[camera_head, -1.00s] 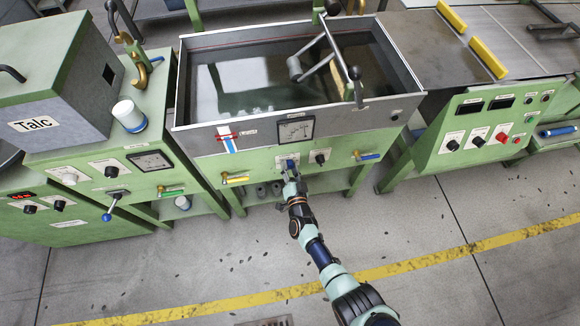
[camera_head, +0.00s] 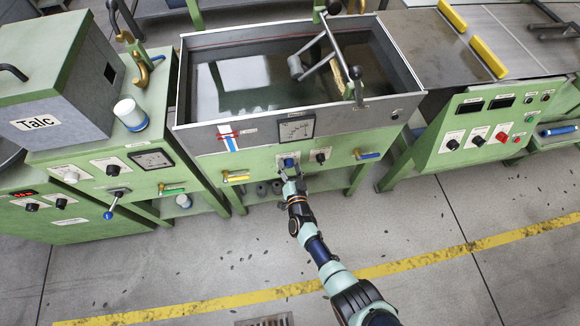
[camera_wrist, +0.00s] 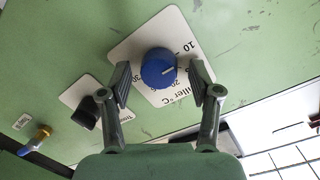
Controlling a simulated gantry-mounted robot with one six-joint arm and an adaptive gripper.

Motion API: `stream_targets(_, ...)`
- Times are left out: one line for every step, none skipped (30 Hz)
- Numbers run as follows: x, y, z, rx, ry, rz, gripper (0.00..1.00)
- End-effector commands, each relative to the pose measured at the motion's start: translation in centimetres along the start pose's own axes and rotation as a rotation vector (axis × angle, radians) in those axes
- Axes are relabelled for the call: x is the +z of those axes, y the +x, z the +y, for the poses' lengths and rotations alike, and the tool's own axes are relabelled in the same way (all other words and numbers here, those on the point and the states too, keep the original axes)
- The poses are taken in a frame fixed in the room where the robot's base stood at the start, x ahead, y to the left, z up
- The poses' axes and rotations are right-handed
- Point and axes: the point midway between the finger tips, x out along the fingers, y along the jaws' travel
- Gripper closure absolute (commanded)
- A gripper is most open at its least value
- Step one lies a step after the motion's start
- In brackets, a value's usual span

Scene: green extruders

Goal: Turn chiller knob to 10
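The blue chiller knob (camera_wrist: 158,68) sits on a white dial plate (camera_wrist: 132,48) on the green panel in the wrist view. A white pointer mark on the knob faces right, toward the plate's right side, below the printed 10. The knob also shows in the head view (camera_head: 289,162) under the tank's gauge. My gripper (camera_wrist: 160,78) is open, with one finger on each side of the knob. Gaps show between the knob and both fingers. In the head view my gripper (camera_head: 290,176) is just in front of the knob.
A black knob (camera_wrist: 86,112) on its own plate is close to the left finger. A yellow-handled valve (camera_head: 236,177) and a blue-handled valve (camera_head: 368,155) stick out on either side. The floor in front of the panel is clear.

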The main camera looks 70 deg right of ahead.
Motion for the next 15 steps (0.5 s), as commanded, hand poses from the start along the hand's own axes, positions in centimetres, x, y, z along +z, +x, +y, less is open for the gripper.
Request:
stream_targets(0.0,0.0,0.0,0.0,0.0,0.0,0.37)
stream_targets(0.0,0.0,0.0,0.0,0.0,0.0,0.37)
stream_targets(0.0,0.0,0.0,0.0,0.001,0.0,0.37)
stream_targets(0.0,0.0,0.0,0.0,0.001,0.0,0.37)
stream_targets(0.0,0.0,0.0,0.0,0.001,0.0,0.37)
stream_targets(0.0,0.0,0.0,0.0,0.001,0.0,0.37)
stream_targets(0.0,-0.1,0.0,0.0,0.001,0.0,0.37)
stream_targets(0.0,-0.3,0.0,0.001,0.001,0.0,0.37)
stream_targets(0.1,-0.6,0.1,0.001,0.002,-0.001,0.37)
stream_targets(0.1,-0.9,0.1,0.0,0.002,0.0,0.37)
stream_targets(0.1,-1.4,0.1,0.001,0.001,-0.001,0.37)
stream_targets(0.1,-2.1,0.1,0.001,0.001,-0.001,0.37)
stream_targets(0.1,-2.8,0.1,0.0,0.001,-0.001,0.37)
stream_targets(0.1,-3.5,0.1,0.0,0.001,-0.002,0.37)
stream_targets(0.2,-4.6,0.1,-0.001,0.001,-0.003,0.37)
